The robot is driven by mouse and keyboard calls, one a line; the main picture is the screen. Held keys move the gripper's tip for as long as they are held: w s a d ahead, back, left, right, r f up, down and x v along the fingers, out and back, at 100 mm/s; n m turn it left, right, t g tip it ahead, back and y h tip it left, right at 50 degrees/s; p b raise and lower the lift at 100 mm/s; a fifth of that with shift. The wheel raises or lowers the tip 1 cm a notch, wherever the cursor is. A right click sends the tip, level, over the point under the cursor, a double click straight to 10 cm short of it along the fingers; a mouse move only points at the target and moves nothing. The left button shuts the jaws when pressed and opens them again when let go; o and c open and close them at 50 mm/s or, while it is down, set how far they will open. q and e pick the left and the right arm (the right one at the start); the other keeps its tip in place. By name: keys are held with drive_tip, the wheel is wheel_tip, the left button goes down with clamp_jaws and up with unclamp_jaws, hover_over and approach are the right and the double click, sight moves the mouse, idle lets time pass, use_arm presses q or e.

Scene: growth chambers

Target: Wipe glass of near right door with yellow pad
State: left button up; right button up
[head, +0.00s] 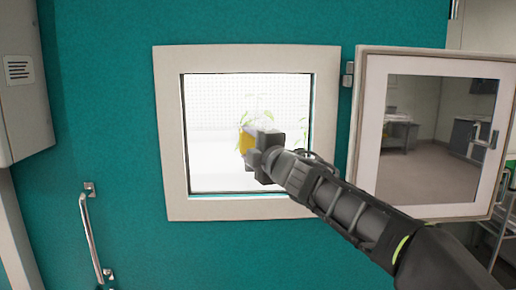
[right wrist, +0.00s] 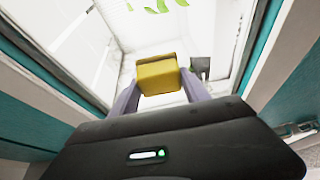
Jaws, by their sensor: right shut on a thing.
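The yellow pad (head: 245,141) is held in the fingers of my right gripper (head: 258,143), in front of the bright window in the teal door (head: 120,120). In the right wrist view the yellow pad (right wrist: 158,76) sits between the two fingers of my right gripper (right wrist: 160,92). The window has a pale square frame (head: 326,120) and a bright pane area (head: 212,100). I cannot tell whether glass fills it or whether the pad touches anything. The gripper and forearm cover its lower right part. My left gripper is out of view.
A framed glass panel (head: 368,130) stands swung out at the right, beside my forearm, and mirrors the room. A metal handle (head: 92,235) is at lower left. A grey box (head: 20,90) is at the left edge. Green leaves (head: 262,104) show behind the window.

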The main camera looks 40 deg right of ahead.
drive_tip(key=shift+w+a, duration=0.15)
drive_tip(key=shift+a, duration=0.05)
drive_tip(key=shift+w+a+f+b, duration=0.2)
drive_tip(key=shift+w+a+b, duration=0.45)
drive_tip(key=shift+a, duration=0.2)
drive_tip(key=shift+w+a+r+b, duration=0.1)
drive_tip(key=shift+w+a+b, duration=0.2)
drive_tip(key=shift+w+a, duration=0.25)
drive_tip(key=shift+s, duration=0.1)
drive_tip(key=shift+r, duration=0.2)
drive_tip(key=shift+r+p, duration=0.8)
drive_tip(key=shift+p, duration=0.15)
drive_tip(key=shift+s, duration=0.1)
